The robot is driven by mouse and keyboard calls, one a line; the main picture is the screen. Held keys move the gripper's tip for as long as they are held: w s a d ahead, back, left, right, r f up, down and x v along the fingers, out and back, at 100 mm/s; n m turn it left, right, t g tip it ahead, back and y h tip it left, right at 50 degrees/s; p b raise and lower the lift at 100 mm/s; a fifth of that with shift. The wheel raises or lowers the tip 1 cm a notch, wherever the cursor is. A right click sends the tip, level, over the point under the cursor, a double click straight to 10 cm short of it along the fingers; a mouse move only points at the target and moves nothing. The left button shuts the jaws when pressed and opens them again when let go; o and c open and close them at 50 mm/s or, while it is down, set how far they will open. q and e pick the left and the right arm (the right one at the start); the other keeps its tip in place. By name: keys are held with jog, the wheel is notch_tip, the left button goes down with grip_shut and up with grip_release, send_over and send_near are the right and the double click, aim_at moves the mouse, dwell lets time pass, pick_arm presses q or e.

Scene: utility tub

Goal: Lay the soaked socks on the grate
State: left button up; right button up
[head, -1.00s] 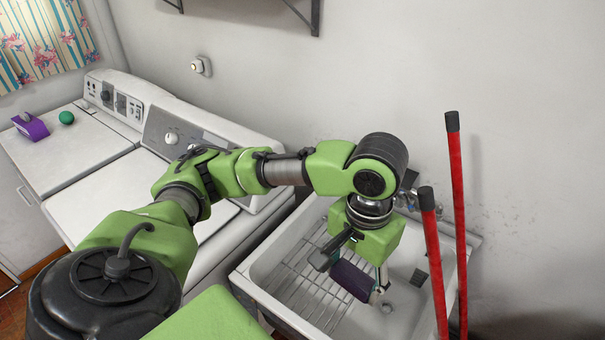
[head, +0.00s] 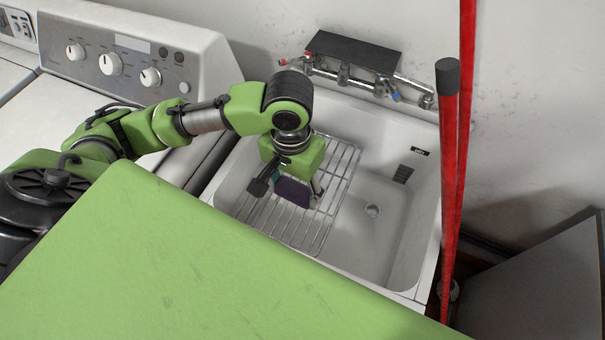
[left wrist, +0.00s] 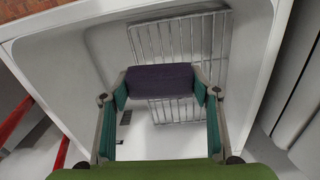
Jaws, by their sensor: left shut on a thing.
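My left gripper (head: 288,192) points down into the white utility tub (head: 372,250), above the grate. It is shut on a dark purple folded cloth (head: 293,191), which looks like a sock bundle. In the left wrist view the purple cloth (left wrist: 160,79) spans the gap between the two teal-padded fingers. The wire grate (head: 300,232) covers the left part of the tub, and its bars show behind the cloth in the left wrist view (left wrist: 185,35). The cloth appears held above the bars; the exact gap cannot be told. No other sock shows. My right gripper is not in view.
Taps with a dark shelf (head: 353,50) are on the wall behind the tub. Red poles (head: 450,190) stand at its right front. A white washer (head: 130,60) is to the left. The tub's right side, around the drain (head: 372,210), is clear.

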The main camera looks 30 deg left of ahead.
pick_arm(q)
notch_tip(320, 180, down, 7)
jog(key=m+b, duration=0.3)
jog(key=w+d+r+m+b, duration=0.1)
jog(key=w+d+r+m, duration=0.1)
jog(key=w+d+m, duration=0.9)
jog(key=w+a+f+m, duration=0.1)
jog(key=a+f, duration=0.1)
jog(key=a, duration=0.3)
jog(key=w+a+f+m, duration=0.1)
jog(key=a+f, duration=0.2)
jog(key=a, duration=0.2)
jog(key=w+a+f+m, duration=0.1)
jog(key=a+f, duration=0.2)
jog(key=a, duration=0.2)
jog(key=shift+f+p, duration=0.2)
jog(key=shift+p, duration=0.2)
jog(key=shift+w+a+f, duration=0.15)
jog(key=shift+a+f, duration=0.1)
jog(key=shift+f, duration=0.15)
jog(key=shift+w+a+f, duration=0.1)
jog(key=shift+a+f, duration=0.1)
jog(key=shift+f, duration=1.6)
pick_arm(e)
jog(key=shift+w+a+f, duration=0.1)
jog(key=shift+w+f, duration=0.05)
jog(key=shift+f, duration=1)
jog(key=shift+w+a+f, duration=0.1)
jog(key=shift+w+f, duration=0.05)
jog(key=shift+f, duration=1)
